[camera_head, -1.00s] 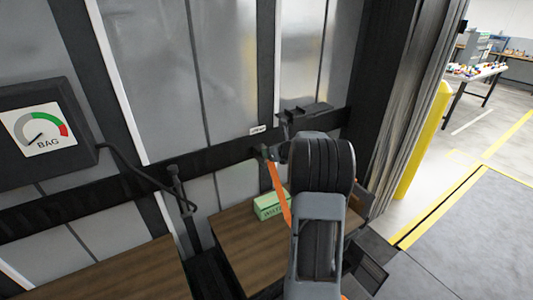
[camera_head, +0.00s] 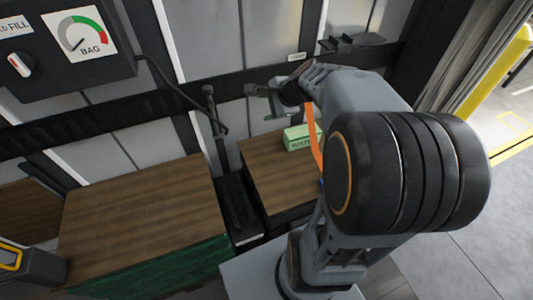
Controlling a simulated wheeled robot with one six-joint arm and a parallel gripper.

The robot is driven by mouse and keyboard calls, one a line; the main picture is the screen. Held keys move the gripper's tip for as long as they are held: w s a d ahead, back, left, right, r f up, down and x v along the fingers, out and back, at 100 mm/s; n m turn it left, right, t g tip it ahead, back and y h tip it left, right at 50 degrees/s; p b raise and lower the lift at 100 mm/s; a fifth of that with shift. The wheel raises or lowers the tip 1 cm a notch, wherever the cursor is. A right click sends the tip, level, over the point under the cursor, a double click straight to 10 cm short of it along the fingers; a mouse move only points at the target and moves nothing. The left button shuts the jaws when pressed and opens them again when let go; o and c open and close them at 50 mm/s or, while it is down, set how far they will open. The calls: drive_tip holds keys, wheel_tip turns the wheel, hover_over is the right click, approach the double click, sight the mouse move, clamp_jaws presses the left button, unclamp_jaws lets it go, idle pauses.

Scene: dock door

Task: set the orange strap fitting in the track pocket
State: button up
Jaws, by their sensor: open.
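The orange strap (camera_head: 314,140) hangs down beside my arm, in front of the right-hand crate. Its fitting cannot be made out; my wrist and arm hide the strap's upper end. My gripper (camera_head: 260,90) is open and small in the view, pointing left just in front of the wall, near the dark track (camera_head: 238,92). I cannot tell whether it touches anything. The track runs across the wall and carries a small white label (camera_head: 296,57). I cannot make out the pocket itself.
A dark bracket (camera_head: 350,42) juts from the wall at upper right. A gauge box marked BAG (camera_head: 65,45) hangs at upper left, its cable looping down. A green box (camera_head: 298,137) sits on the right wooden top (camera_head: 262,165). A larger wooden top (camera_head: 140,210) at left is clear.

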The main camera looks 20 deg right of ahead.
drive_tip(key=s+a+f+n+g+h, duration=0.1)
drive_tip(key=s+a+n, duration=0.3)
drive_tip(key=s+n, duration=0.3)
drive_tip(key=s+a+f+n+g+h, duration=0.1)
drive_tip(key=s+a+n, duration=0.3)
drive_tip(key=s+n, duration=0.4)
drive_tip(key=n+g+h, duration=0.1)
drive_tip(key=n, duration=0.2)
drive_tip(key=shift+f+g, duration=0.15)
drive_tip(key=shift+g, duration=0.15)
